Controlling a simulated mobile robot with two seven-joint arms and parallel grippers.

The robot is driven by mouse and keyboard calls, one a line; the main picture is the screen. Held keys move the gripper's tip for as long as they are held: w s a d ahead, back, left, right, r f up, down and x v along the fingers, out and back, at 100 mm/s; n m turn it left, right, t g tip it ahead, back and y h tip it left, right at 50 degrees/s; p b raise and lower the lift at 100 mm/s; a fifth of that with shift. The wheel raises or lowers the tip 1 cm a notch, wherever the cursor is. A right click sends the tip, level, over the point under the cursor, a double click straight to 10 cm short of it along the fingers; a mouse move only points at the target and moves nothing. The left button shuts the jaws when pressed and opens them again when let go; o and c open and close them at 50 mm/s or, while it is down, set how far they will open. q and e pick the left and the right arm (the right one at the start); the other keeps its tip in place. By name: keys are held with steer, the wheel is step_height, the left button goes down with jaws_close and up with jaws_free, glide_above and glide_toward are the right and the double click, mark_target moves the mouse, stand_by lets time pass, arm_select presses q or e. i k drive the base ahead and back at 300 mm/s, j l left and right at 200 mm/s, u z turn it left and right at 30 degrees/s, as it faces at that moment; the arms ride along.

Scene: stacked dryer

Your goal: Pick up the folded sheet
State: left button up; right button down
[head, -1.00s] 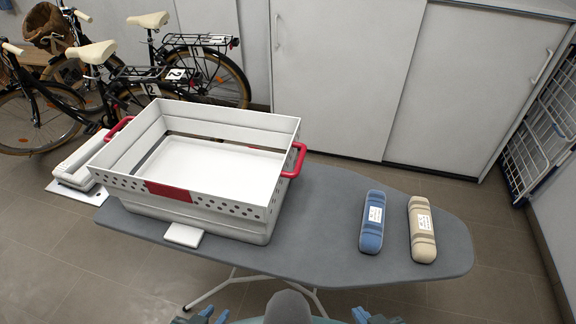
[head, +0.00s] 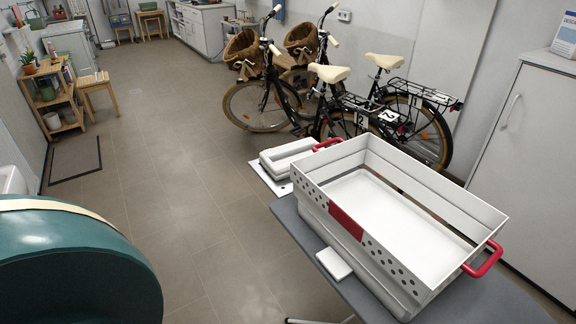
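I cannot make out anything that is clearly a folded sheet. The grey ironing board (head: 484,306) stands at the lower right, and its right part is cut off by the frame. A white basket (head: 452,188) with red handles and a red front patch sits on it. The visible basket floor is bare and white. A small flat white piece (head: 333,263) lies on the board beside the basket's near side. Neither of my grippers shows.
A white tray-like object (head: 290,154) is at the board's far end. Bicycles (head: 365,105) stand behind the basket, against the wall. A white cabinet (head: 540,160) is at the right. A small wooden shelf (head: 55,97) stands far left. The tiled floor (head: 160,165) between is open.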

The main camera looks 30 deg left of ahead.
mark_target(295, 157)
steer(key=u, duration=1.05)
steer(key=i+j, duration=2.15)
steer(key=i, duration=0.3)
steer(key=i+j+z, duration=0.6)
steer(key=j, duration=0.25)
